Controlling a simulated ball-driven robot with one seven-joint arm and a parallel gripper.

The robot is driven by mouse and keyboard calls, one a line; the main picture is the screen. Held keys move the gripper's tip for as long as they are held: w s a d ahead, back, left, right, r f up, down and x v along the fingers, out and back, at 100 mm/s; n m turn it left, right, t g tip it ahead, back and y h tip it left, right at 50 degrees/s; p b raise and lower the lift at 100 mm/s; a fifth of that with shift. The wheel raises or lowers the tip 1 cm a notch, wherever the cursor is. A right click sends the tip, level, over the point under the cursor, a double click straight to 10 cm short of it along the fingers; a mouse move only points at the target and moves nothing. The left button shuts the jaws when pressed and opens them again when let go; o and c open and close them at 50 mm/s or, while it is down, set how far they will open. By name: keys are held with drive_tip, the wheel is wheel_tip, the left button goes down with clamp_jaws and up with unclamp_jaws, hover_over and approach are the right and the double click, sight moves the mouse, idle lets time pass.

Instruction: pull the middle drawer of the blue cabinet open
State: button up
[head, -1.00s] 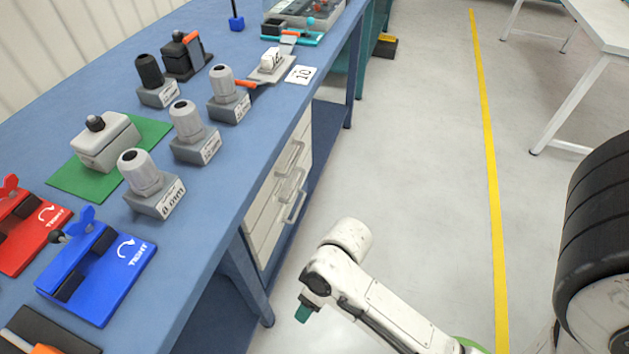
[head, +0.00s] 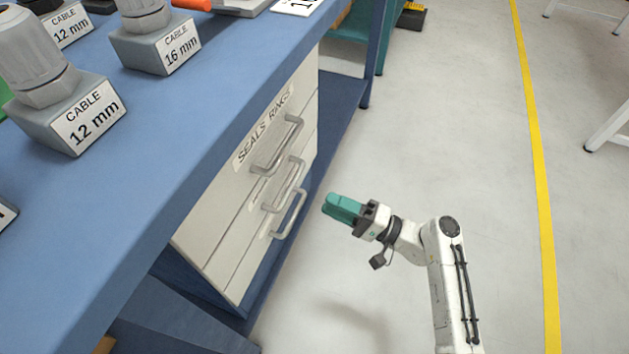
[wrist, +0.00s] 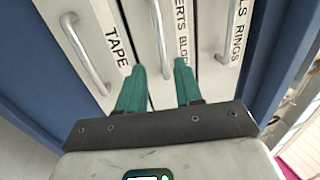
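The blue cabinet's cream drawer fronts stand under the bench, with three stacked bar handles. In the head view the middle drawer's handle (head: 289,187) is between the top handle (head: 284,150) and the bottom handle (head: 291,215). The fronts look flush. My gripper (head: 328,207) is to the right of the handles, pointing at them across a gap. In the wrist view its green fingers (wrist: 159,68) are apart and empty. The middle drawer's handle (wrist: 160,38) appears ahead, between the fingertips in the picture. Its label (wrist: 183,35) is partly hidden by a finger.
The blue bench top (head: 165,140) overhangs the drawers and carries labelled cable blocks (head: 72,115). A blue lower shelf edge (head: 340,130) runs beyond the cabinet. The grey floor (head: 450,120) to the right is clear, with a yellow line (head: 535,130).

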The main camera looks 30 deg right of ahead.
sight(292, 184)
drive_tip(key=b+x, duration=0.1)
drive_tip(key=x, duration=0.9)
drive_tip(key=shift+w+a+r, duration=0.2)
drive_tip(key=shift+w, duration=0.05)
drive_tip(key=shift+c, duration=0.4)
clamp_jaws()
